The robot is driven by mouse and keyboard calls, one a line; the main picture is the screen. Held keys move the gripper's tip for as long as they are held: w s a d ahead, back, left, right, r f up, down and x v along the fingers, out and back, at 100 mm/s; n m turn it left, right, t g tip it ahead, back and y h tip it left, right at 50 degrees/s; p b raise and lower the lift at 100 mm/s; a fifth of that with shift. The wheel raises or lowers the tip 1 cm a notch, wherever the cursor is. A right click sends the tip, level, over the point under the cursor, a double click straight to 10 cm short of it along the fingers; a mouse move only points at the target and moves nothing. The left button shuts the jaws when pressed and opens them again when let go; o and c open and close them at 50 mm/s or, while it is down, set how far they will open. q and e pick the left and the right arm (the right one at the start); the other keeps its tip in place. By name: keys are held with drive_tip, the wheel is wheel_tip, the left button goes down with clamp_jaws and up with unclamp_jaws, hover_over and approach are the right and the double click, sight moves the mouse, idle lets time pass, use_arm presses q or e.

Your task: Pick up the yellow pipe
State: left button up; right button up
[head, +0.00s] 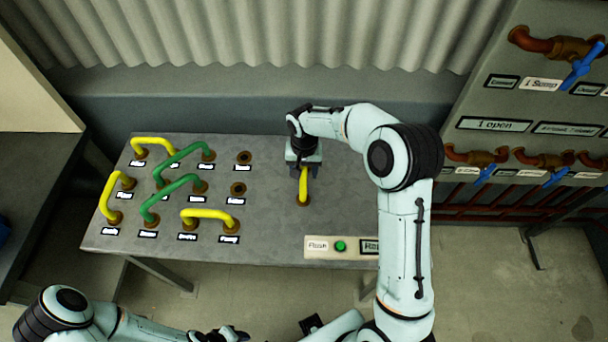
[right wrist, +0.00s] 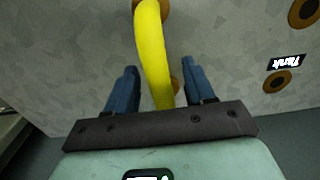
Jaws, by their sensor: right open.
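A yellow pipe (head: 303,187) stands alone at the right part of the grey table, under my right gripper (head: 304,171). The gripper hides its far part in the head view. In the right wrist view the yellow pipe (right wrist: 152,48) runs between the two blue fingers of the gripper (right wrist: 160,75). The fingers are open, one on each side of the pipe, with a gap to it on both sides. My left gripper (head: 228,334) is at the bottom edge of the head view, away from the table, and its fingers are not clear.
The grey table (head: 265,150) also bears three more yellow pipes (head: 209,214), two green pipes (head: 180,185), empty brown sockets (head: 238,188) and labels. A green button (head: 340,246) is at the front edge. A panel with blue valves (head: 575,75) stands right. A corrugated wall (head: 250,35) is behind.

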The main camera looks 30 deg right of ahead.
drive_tip(key=shift+f, duration=0.8)
drive_tip(key=shift+f, duration=0.25)
drive_tip(key=shift+c, duration=0.3)
clamp_jaws()
